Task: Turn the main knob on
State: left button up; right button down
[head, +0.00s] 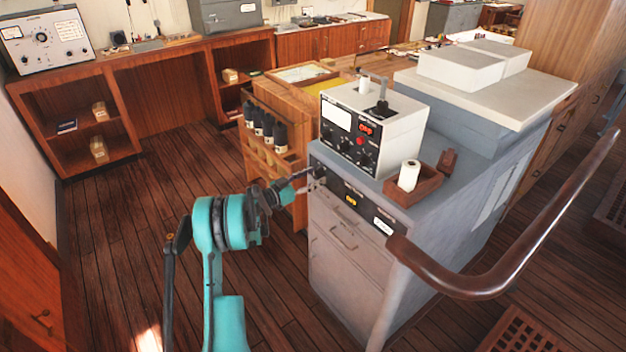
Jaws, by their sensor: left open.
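A grey cabinet (335,232) stands in the middle right with a dark control strip along its upper front. A small dark knob (320,172) sits at the left end of that strip. Its pointer position is too small to read. My left gripper (305,175), on the teal arm from below, reaches to the knob from the left. The gripper is open, and its fingertips are at or very close to the knob; I cannot tell whether they touch it. The fingers partly cover the knob. A yellow element (351,198) and a white label (384,226) are farther right on the strip. My right gripper is not in view.
A white instrument box (400,135) with dials stands on the cabinet, beside a wooden tray (425,187) holding a white roll (408,175). A curved brown handrail (490,285) crosses the right front. A wooden rack with dark bottles (268,130) stands behind the gripper. Floor at left is clear.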

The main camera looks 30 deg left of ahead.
pick_arm(q)
jog(key=shift+w, duration=0.1)
jog(key=shift+c, duration=0.3)
jog(key=c, duration=1.1)
jog(key=shift+m, duration=0.3)
jog(key=m+b, duration=0.1)
jog(key=m, duration=1)
jog(key=shift+b, duration=0.4)
jog(key=shift+m, duration=0.4)
